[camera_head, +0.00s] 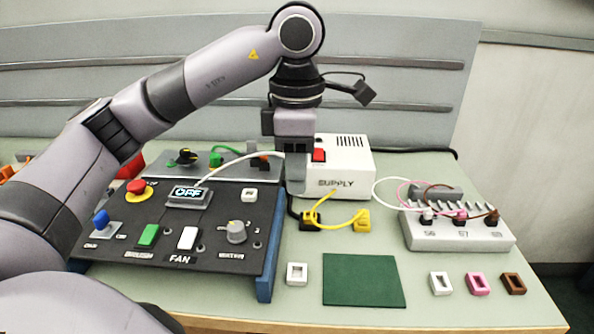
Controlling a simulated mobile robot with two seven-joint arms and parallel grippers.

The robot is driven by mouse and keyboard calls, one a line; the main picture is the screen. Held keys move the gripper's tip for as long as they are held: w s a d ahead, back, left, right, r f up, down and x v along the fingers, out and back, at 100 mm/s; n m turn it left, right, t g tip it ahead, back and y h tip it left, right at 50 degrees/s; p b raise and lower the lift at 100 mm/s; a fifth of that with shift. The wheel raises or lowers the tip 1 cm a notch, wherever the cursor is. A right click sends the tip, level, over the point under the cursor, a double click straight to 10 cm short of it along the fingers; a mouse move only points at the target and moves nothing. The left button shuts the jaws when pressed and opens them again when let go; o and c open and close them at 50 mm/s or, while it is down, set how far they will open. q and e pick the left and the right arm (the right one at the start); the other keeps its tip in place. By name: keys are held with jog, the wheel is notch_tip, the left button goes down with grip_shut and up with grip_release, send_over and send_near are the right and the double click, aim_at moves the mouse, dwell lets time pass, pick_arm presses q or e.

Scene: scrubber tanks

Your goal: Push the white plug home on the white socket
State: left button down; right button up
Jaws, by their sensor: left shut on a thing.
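My left gripper (296,180) points down in front of the white supply box's left side. It is shut, and a white cable (237,163) runs from the panel's display to its fingers. The white plug at that end is mostly hidden by the fingers. I cannot make out a white socket under the gripper. A white plug (427,216) with a thin white lead stands in the left place of the grey rack (460,237). My right gripper is not in view.
The dark control panel (215,228) fills the left. The supply box (350,165) stands behind, with yellow plugs (362,221) in front. White (441,284), pink (478,284) and brown (513,284) frames lie front right. A green mat (364,280) lies clear.

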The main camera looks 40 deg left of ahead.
pick_arm(q)
jog(key=w+a+p, duration=0.2)
jog(key=w+a, duration=0.1)
jog(key=a, duration=0.5)
jog(key=w+a+f+p, duration=0.1)
jog(key=w+a, duration=0.2)
jog(key=a, duration=0.6)
jog(key=shift+w+a+p, duration=0.2)
jog(key=shift+p, duration=0.2)
jog(key=shift+f+b, duration=2)
jog(key=shift+f, duration=2.85)
jog(key=shift+p, duration=0.55)
